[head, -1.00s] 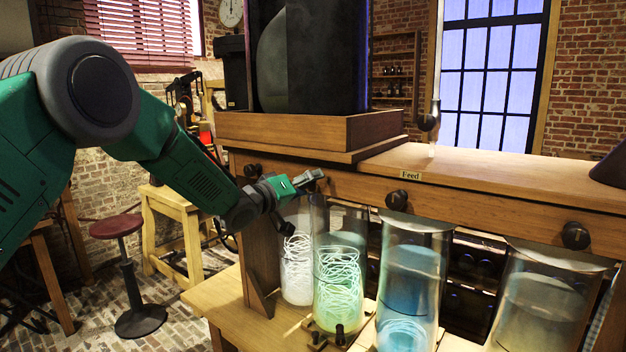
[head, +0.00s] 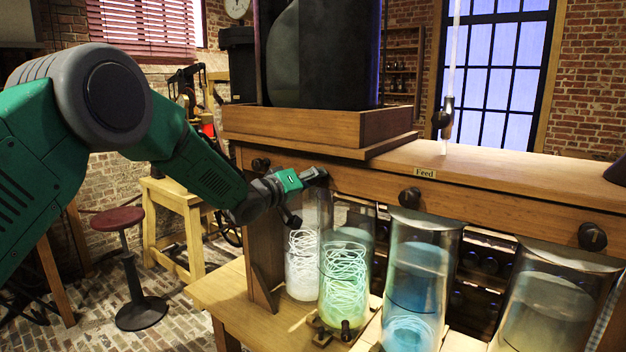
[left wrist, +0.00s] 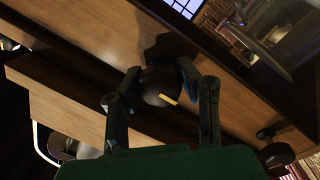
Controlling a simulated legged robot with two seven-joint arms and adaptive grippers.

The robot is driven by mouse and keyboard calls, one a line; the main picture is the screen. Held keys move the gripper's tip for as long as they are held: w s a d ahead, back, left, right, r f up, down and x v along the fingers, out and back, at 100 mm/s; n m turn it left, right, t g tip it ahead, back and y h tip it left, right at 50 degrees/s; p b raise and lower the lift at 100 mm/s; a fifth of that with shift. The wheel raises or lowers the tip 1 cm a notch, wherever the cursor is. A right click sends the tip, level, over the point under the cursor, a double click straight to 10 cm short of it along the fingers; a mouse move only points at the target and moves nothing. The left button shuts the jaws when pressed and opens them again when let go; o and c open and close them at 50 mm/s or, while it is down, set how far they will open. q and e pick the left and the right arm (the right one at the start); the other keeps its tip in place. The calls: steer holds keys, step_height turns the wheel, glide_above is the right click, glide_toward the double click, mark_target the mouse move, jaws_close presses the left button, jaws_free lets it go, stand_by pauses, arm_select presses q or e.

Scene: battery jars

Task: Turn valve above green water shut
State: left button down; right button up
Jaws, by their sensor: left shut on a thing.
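The green water jar (head: 345,285) stands on the lower wooden shelf, with glowing pale-green coils inside. My left gripper (head: 316,176) reaches the wooden beam above this jar and hides the valve there in the head view. In the left wrist view, my left gripper (left wrist: 160,85) has its two fingers on either side of a round dark valve knob (left wrist: 157,82) with a yellow mark. The fingers are shut on this knob, against the beam. My right gripper is in neither view.
A white-coil jar (head: 302,268) stands left of the green one. A blue jar (head: 412,285) and a yellowish jar (head: 545,305) stand to the right. Other dark knobs sit on the beam (head: 480,200), one at the far left (head: 260,164) and one beside the "Feed" label (head: 425,174).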

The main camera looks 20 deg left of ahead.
arm_select(q)
steer(key=shift+a+f, duration=0.1)
steer(key=shift+a, duration=0.1)
steer(key=shift+d+m, duration=0.2)
steer(key=shift+m, duration=0.4)
steer(key=m, duration=0.3)
steer(key=shift+a, duration=0.15)
steer(key=m+b, duration=0.1)
steer(key=m, duration=0.3)
steer(key=shift+y+b, duration=0.35)
steer(key=shift+y, duration=0.05)
steer(key=m+b, duration=0.2)
steer(key=m, duration=0.2)
steer(key=shift+y, duration=0.3)
steer(key=shift+m+y+b, duration=0.3)
steer(key=shift+m+b, duration=1.15)
steer(key=shift+m, duration=0.85)
